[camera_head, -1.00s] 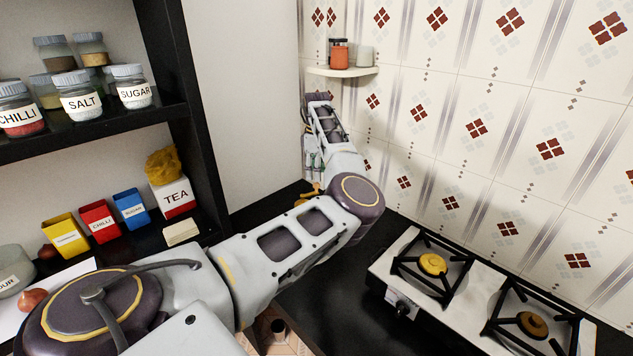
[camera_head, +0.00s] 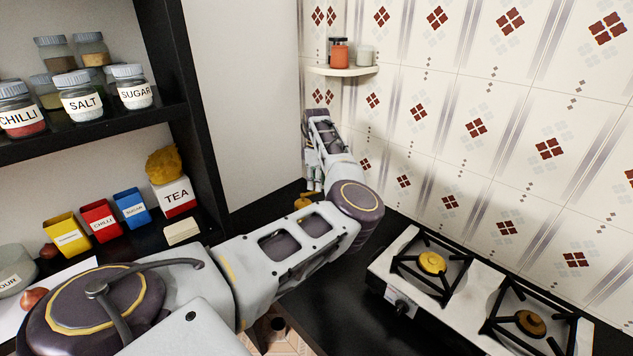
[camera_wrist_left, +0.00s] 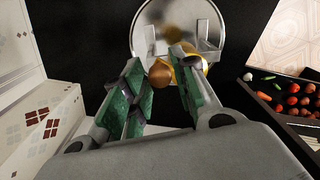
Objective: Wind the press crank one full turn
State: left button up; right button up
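The press shows in the left wrist view as a round shiny metal pan (camera_wrist_left: 150,18) with upright metal brackets. A brass-coloured part (camera_wrist_left: 188,70) and a round brown knob (camera_wrist_left: 160,73), apparently of the crank, are in front of it. My left gripper (camera_wrist_left: 160,82) points at the knob with its green-padded fingers apart, one on each side of it. I cannot tell whether either pad touches it. In the head view my left gripper (camera_head: 313,180) is small, at the far end of my arm, just above a brass-coloured part (camera_head: 304,201). My arm hides most of the press.
A two-burner stove (camera_head: 408,262) stands to the right on the dark counter. A small corner shelf (camera_head: 342,71) with jars is above my wrist. A black shelf unit (camera_head: 190,120) stands left. A vegetable crate (camera_wrist_left: 270,115) lies right in the wrist view.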

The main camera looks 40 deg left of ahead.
pick_arm(q)
grip_shut()
jog(key=shift+r, duration=0.1)
jog(key=s+m+p, duration=0.3)
jog(key=s+m, duration=0.1)
jog(key=m, duration=0.8)
jog(key=s+m+p, duration=0.3)
jog(key=s+m, duration=0.2)
jog(key=m, duration=0.7)
jog(key=shift+s+d+m, duration=0.2)
jog(key=shift+d+m, duration=0.2)
jog(key=shift+d, duration=0.05)
dwell(0.6)
dwell(0.5)
